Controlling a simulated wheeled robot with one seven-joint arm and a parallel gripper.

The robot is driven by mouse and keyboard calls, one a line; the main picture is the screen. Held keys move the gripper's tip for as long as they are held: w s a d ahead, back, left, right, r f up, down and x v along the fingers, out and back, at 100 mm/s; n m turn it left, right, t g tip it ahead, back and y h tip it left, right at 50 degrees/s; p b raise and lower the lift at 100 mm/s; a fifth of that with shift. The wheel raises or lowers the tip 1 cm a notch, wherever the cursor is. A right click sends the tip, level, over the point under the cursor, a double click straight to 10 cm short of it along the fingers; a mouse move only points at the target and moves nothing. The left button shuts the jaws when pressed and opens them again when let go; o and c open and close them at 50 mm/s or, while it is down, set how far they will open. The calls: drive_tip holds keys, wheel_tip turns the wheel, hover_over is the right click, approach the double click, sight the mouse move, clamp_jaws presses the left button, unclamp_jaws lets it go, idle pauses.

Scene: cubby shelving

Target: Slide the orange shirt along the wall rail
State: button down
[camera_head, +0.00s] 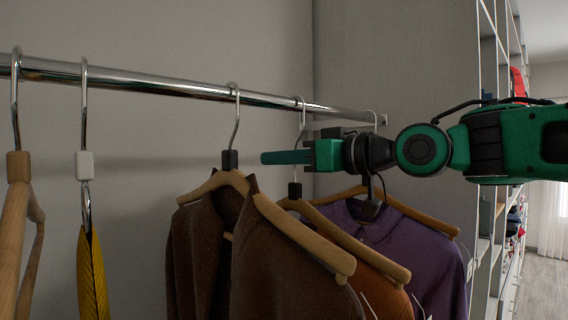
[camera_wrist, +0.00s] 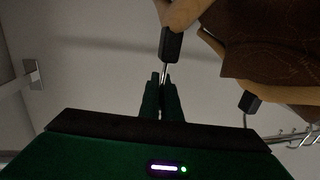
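The orange shirt (camera_head: 372,284) hangs on a wooden hanger with a black neck block (camera_head: 295,190), between a brown jacket and a purple shirt. Most of it is hidden behind the brown jacket. Its hook hangs on the chrome wall rail (camera_head: 180,86). My gripper (camera_head: 287,157) reaches in from the right, just below the rail, across this hook. In the wrist view my gripper's fingers (camera_wrist: 162,80) are close together with a thin metal hook between them, just beside a black neck block (camera_wrist: 171,43). The fingers appear shut on the hook.
The brown jacket (camera_head: 285,265) hangs close on the left, the purple shirt (camera_head: 430,255) close on the right. Farther left are a yellow garment (camera_head: 92,275) and a bare wooden hanger (camera_head: 20,230). A grey panel (camera_head: 400,70) stands at the rail's right end.

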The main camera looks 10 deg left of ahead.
drive_tip(key=c, duration=1.9)
unclamp_jaws()
